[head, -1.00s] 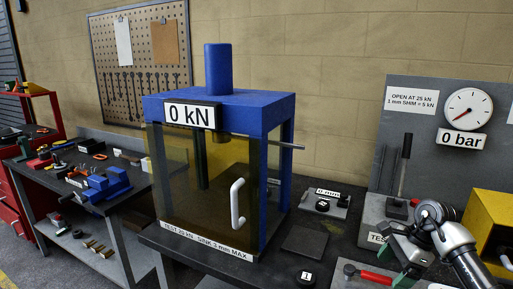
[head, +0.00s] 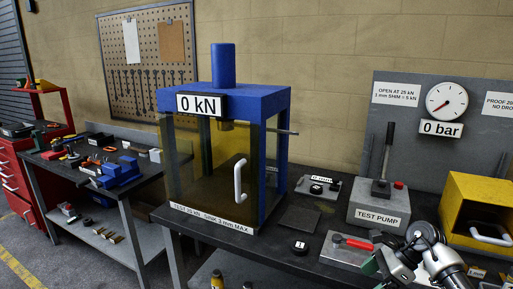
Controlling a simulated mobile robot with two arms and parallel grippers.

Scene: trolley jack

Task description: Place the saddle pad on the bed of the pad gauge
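The pad gauge (head: 304,187) is a small light plate with a "mm" readout, on the dark bench right of the blue press. A dark round piece (head: 316,189) with a pale mark sits on it; I cannot tell whether this is the saddle pad. A black disc (head: 299,247) with a white label lies on the bench nearer me. My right gripper (head: 374,272) is low at the bottom right, by the grey plate with a red-handled tool; its green fingers are partly cut off and its opening is unclear. My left gripper is out of view.
The blue press (head: 255,101) with a tinted guard stands left of the gauge. A dark square mat (head: 298,220) lies before the gauge. The test pump (head: 377,210), the red-handled tool (head: 352,242) and a yellow box (head: 480,200) stand to the right.

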